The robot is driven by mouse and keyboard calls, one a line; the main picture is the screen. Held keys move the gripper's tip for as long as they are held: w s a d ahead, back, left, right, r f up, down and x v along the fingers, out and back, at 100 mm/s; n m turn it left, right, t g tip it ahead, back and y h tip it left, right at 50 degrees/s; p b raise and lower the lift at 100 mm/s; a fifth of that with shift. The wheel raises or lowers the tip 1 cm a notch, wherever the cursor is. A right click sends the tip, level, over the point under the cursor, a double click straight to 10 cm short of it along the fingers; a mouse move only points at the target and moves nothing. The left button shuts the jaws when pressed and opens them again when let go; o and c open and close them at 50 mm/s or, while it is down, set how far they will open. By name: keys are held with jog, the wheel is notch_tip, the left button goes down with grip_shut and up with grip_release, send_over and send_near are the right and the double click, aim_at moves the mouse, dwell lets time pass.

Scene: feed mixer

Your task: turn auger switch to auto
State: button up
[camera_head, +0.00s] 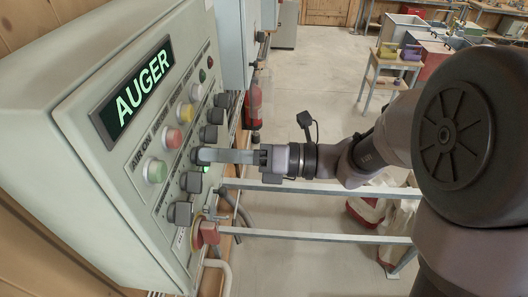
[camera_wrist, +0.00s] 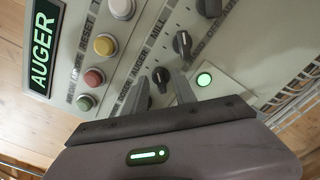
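The grey control panel (camera_head: 110,190) shows a lit green AUGER display (camera_head: 133,88) and a row of dark rotary switches. My gripper (camera_head: 206,156) reaches the panel from the right, at a switch in the middle of that row. In the wrist view, a dark knob (camera_wrist: 160,76) with a pale pointer mark sits between the tips of my gripper (camera_wrist: 163,84). The fingers stand apart, one on either side of it; contact cannot be told. Small AUGER and MILL labels are near it, but which switch each belongs to is unclear. Another dark knob is partly hidden behind the left finger.
A lit green lamp (camera_wrist: 204,79) is right of the fingers. Green (camera_head: 155,171), red (camera_head: 172,138) and yellow (camera_head: 185,113) buttons line the panel. A red emergency knob (camera_head: 208,233) juts out at its lower end. Metal rails (camera_head: 320,238) run below my arm.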

jog(key=s+d+b, duration=0.1)
jog(key=d+b, duration=0.3)
jog(key=d, duration=1.3)
jog(key=shift+s+d, duration=0.2)
jog(key=shift+a, duration=0.1)
jog(key=s+a+f+n+g+h+b, duration=0.1)
jog(key=s+a+f+n+h+b, duration=0.2)
jog(key=f+b, duration=0.6)
jog(key=s+f+n+g+h+b, duration=0.1)
jog(key=s+f+n+h+b, duration=0.35)
jog(key=f, duration=0.65)
jog(key=s+a+f+n+h+b, duration=0.2)
jog(key=s+f+n+b, duration=0.3)
jog(key=f+b, duration=0.5)
jog(key=d+f+n+t+h+b, duration=0.3)
jog(key=f+n+b, duration=0.2)
jog(key=f+b, duration=0.2)
jog(key=w+d+f+n+t+h+b, duration=0.1)
jog(key=d+f+n+t+h+b, duration=0.2)
jog(key=f+n+b, duration=0.3)
notch_tip(320, 180, down, 5)
jog(key=shift+w+d+r+t+b, duration=0.15)
jog(key=shift+t+b, duration=0.15)
jog(key=shift+b, duration=0.95)
jog(key=shift+h, duration=0.25)
